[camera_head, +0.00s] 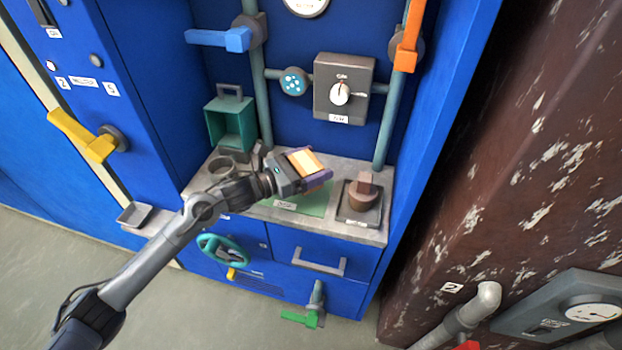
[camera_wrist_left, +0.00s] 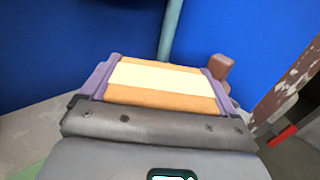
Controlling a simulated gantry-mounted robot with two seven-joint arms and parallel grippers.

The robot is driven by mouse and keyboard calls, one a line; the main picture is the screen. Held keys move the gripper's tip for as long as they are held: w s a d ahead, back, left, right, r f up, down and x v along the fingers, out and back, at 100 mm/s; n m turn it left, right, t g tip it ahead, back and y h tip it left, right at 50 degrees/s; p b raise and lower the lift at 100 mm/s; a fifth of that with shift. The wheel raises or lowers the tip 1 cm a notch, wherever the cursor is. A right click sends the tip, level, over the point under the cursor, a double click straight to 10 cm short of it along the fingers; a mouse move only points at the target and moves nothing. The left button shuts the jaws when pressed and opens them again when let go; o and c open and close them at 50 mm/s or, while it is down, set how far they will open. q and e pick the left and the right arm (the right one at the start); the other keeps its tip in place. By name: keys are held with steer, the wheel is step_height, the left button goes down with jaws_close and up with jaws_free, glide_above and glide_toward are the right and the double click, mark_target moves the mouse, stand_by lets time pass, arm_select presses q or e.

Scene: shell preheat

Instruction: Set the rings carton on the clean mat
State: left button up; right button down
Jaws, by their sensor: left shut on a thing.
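My left gripper (camera_head: 298,181) is shut on the rings carton (camera_head: 306,160), an orange box with a pale band across it. The carton also fills the middle of the left wrist view (camera_wrist_left: 160,84), between the purple fingers. The gripper holds it over the green clean mat (camera_head: 299,203) on the grey counter. The carton and gripper hide part of the mat. I cannot tell whether the carton touches the mat. My right gripper is not in view.
A dark plate with a brown handled block (camera_head: 361,196) stands right of the mat. A teal open box (camera_head: 231,122) and a grey ring (camera_head: 221,167) are at the left. Upright pipes (camera_head: 261,95) rise behind. A teal handwheel (camera_head: 222,249) is on the front below.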

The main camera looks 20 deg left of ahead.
arm_select(q)
step_height(320, 180, down, 4)
steer(key=shift+r+b, duration=0.1)
steer(key=shift+b, duration=0.65)
steer(key=shift+f, duration=0.2)
steer(key=shift+f, duration=0.2)
steer(key=o, duration=0.8)
steer(key=shift+r, duration=0.1)
